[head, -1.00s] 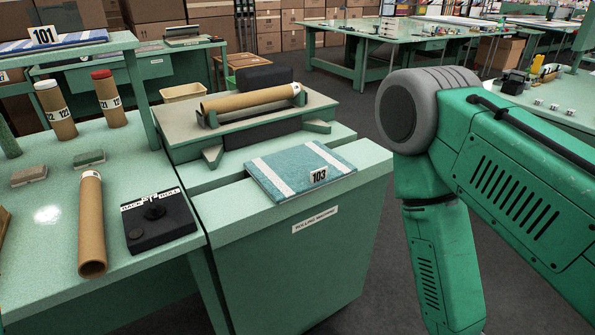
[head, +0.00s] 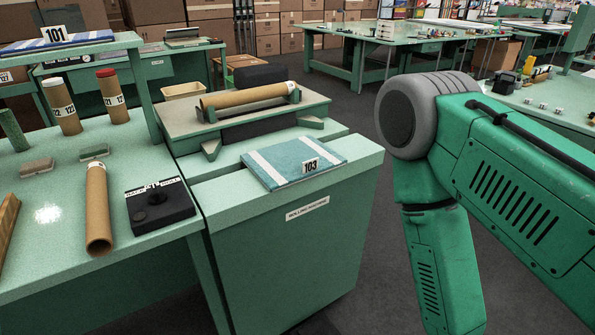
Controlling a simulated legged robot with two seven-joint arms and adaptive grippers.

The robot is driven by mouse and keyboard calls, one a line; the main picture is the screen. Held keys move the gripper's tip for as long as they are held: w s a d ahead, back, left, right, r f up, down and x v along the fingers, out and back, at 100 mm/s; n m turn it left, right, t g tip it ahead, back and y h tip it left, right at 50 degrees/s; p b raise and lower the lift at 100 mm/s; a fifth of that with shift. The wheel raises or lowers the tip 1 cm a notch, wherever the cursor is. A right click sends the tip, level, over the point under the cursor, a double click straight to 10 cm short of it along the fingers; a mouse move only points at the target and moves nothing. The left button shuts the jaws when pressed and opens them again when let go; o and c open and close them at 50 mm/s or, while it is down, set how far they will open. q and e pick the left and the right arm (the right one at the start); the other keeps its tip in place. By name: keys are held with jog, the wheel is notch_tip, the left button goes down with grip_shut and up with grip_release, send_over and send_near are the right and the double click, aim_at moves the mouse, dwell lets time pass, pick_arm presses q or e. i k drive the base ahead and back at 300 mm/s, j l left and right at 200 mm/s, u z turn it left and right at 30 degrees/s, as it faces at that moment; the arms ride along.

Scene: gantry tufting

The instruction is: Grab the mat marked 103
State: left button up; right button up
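The mat marked 103 (head: 285,167) is a teal, folded flat piece with two white stripes. The mat lies on the front top of the green rolling machine (head: 290,235). My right arm crosses the right side of the head view, to the right of the machine and apart from the mat. Its gripper is below the picture's edge. My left arm and gripper are not in view.
A cardboard tube (head: 98,210) and a black control box (head: 158,204) lie on the left table. Another tube (head: 245,95) rests in the machine's cradle behind the mat. A blue striped mat marked 101 (head: 60,42) lies on the upper left shelf. Open floor (head: 345,110) lies behind the machine.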

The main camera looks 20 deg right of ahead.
aim_at(278, 166)
jog(key=k+u, duration=0.2)
jog(key=u, duration=0.25)
jog(key=k+j+u, duration=0.1)
jog(key=u, duration=0.35)
jog(key=l+u, duration=0.2)
jog(key=l, duration=0.85)
jog(key=k+l+u, duration=0.2)
jog(key=l, duration=0.85)
jog(key=i+l, duration=0.05)
jog(key=i, duration=0.05)
